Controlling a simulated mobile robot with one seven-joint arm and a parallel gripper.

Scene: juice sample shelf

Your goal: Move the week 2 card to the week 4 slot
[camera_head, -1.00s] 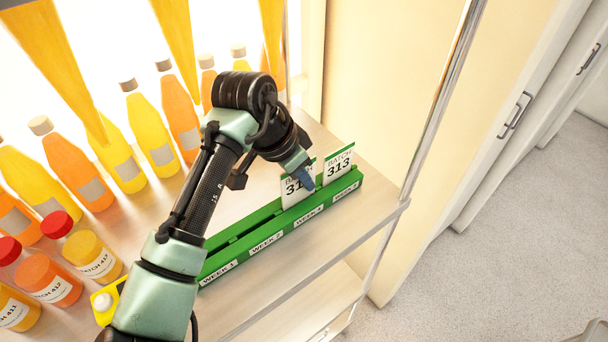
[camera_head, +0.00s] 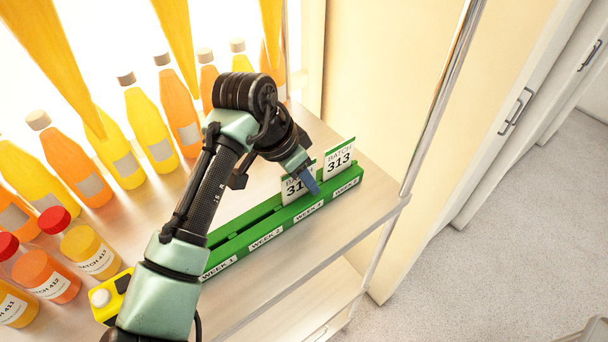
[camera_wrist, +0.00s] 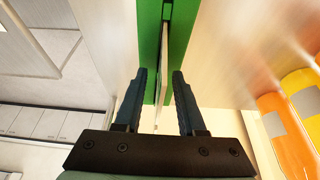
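The long green card rack (camera_head: 226,252) lies along the shelf, labelled WEEK 1 to WEEK 4 from near left to far right. A white card with a green top edge, marked BATCH and partly covered digits (camera_head: 293,188), stands at the WEEK 3 position. Card BATCH 313 (camera_head: 338,161) stands at WEEK 4. The WEEK 1 and WEEK 2 positions show no card. My gripper (camera_head: 312,182) is down at the WEEK 3 card. In the wrist view my gripper (camera_wrist: 160,98) has its fingers apart, with a card (camera_wrist: 162,75) seen edge-on between them and gaps on both sides.
Orange and yellow juice bottles (camera_head: 148,125) line the back left of the shelf. Red-capped sample jars (camera_head: 88,250) and a yellow box with a white button (camera_head: 108,300) stand near my arm. A metal post (camera_head: 440,100) rises at the right shelf edge.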

